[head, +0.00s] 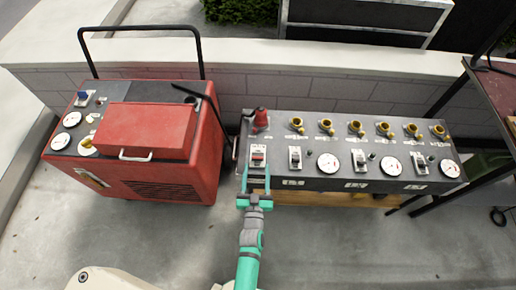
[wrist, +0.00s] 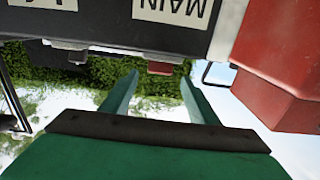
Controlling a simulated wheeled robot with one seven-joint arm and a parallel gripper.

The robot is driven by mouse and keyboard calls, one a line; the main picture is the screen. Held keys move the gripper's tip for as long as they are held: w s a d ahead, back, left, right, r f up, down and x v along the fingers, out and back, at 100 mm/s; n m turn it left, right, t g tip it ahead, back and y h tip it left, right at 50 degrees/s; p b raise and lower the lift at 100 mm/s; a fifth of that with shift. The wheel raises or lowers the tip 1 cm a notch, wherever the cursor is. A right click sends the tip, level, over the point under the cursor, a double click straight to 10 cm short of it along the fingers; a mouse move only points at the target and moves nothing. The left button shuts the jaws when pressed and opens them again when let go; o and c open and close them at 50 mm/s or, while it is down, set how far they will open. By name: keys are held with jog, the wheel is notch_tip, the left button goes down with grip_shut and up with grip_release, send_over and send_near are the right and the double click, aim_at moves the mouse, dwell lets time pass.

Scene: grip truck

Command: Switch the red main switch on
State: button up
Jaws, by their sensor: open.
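The red main switch (head: 258,155) sits in a pale plate at the left end of the grey control panel (head: 310,183). In the wrist view, which is upside down, a red switch (wrist: 160,68) juts out by a label reading "MAIN". My gripper (head: 256,170) is open and empty, its two fingers at the panel's front left, just in front of the switch. In the wrist view the fingers of my gripper (wrist: 158,82) lie either side of the red switch's line, with a small apparent gap. I cannot tell the switch's position.
A red emergency-style knob (head: 260,118) stands behind the switch. Other switches, round gauges (head: 328,164) and yellow connectors (head: 355,127) run along the panel to the right. A red machine (head: 150,130) stands close on the left. A low wall (head: 350,92) is behind.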

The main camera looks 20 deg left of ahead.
aim_at(258, 152)
jog(key=x, duration=1)
jog(key=shift+w, duration=0.3)
jog(key=c, duration=1.1)
